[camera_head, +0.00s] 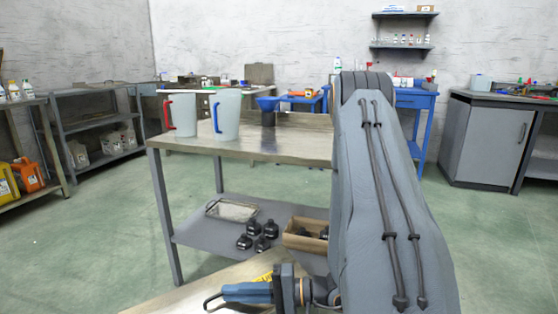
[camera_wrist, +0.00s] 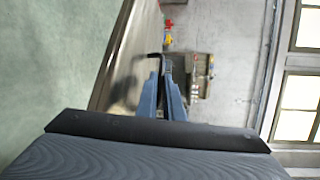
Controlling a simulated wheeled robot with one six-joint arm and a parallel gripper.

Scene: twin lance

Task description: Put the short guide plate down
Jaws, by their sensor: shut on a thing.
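My gripper (camera_head: 226,292) is at the bottom of the head view, pointing left over a near wooden surface (camera_head: 170,302). In the wrist view its two blue fingers (camera_wrist: 163,76) are close together on a thin dark bent piece (camera_wrist: 153,55), which I take to be the short guide plate. The piece also shows as a dark curved end (camera_head: 210,300) beyond the fingertips in the head view. Most of it is hidden between the fingers. I cannot tell whether it touches the surface.
A yellow item (camera_head: 264,277) lies behind my gripper. The metal-topped table (camera_head: 270,144) beyond holds a red-handled jug (camera_head: 183,115), a blue-handled jug (camera_head: 227,115) and a dark cup-like thing (camera_head: 268,117). Its lower shelf (camera_head: 205,235) holds a wire basket, black pieces and an open box (camera_head: 300,240).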

